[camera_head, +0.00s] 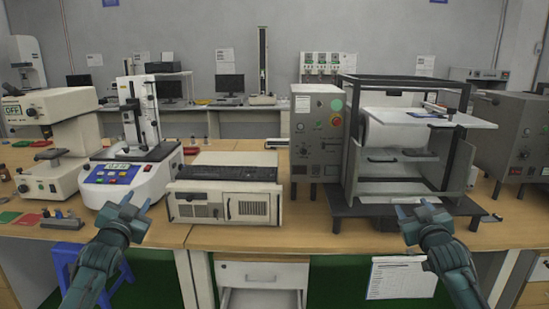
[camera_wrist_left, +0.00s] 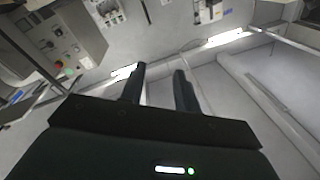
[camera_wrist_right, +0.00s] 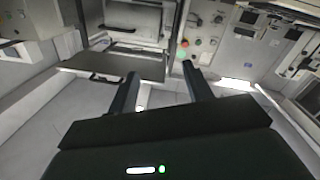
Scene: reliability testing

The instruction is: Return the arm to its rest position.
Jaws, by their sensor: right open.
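My left gripper (camera_head: 136,203) is in front of the table's front edge, below the white tester with coloured buttons (camera_head: 124,173). Its two fingers are apart with nothing between them, as the left wrist view (camera_wrist_left: 158,80) also shows. My right gripper (camera_head: 412,207) is in front of the table edge, below the grey open-framed machine (camera_head: 350,150). It is open and empty, and its spread fingers show in the right wrist view (camera_wrist_right: 160,82). Neither gripper touches anything that I can see.
The wooden table (camera_head: 310,235) runs across the view. A beige computer case (camera_head: 225,203) with a black keyboard (camera_head: 228,172) stands in the middle. An open white drawer (camera_head: 262,298) is below the table edge. A blue stool (camera_head: 65,262) stands at lower left.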

